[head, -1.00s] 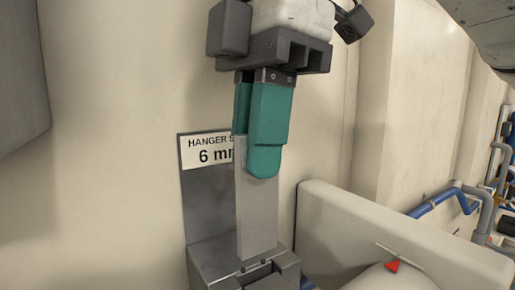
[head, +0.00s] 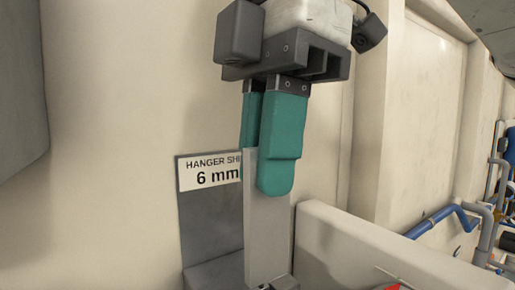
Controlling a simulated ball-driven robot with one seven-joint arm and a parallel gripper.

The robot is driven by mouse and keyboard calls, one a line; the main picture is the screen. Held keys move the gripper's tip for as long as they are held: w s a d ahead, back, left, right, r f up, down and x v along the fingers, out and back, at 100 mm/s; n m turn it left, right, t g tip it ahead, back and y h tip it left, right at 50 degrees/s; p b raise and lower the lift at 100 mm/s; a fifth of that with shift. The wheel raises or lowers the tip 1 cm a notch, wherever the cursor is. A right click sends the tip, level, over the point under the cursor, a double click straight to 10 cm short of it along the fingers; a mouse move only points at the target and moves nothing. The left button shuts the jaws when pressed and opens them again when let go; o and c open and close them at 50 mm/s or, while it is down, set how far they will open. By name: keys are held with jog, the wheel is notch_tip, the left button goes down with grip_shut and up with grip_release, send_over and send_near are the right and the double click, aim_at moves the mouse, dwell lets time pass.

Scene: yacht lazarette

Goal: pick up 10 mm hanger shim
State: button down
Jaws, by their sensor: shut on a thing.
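My gripper (head: 269,165), with teal fingers, points down and is shut on a flat, light grey metal shim (head: 267,232). The shim hangs upright between the fingers, its upper part covered by them. Its lower end is at the bottom of the head view, by the dark grey holder (head: 213,273); I cannot tell whether it is clear of the slot. A white label (head: 208,172) on the holder's back plate reads "HANGER SH…" and "6 mm", partly hidden by the shim and fingers. No 10 mm marking shows.
A pale wall (head: 110,160) stands close behind the holder. A grey block (head: 20,90) juts in at the upper left. A low off-white panel (head: 350,248) stands to the right of the shim, with a red piece at its lower edge. Blue and grey pipes (head: 440,220) lie farther right.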

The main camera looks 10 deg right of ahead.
jog(key=s+d, duration=0.4)
jog(key=s, duration=0.6)
jog(key=shift+d, duration=0.15)
dwell(0.5)
jog(key=shift+s, duration=0.1)
dwell(0.4)
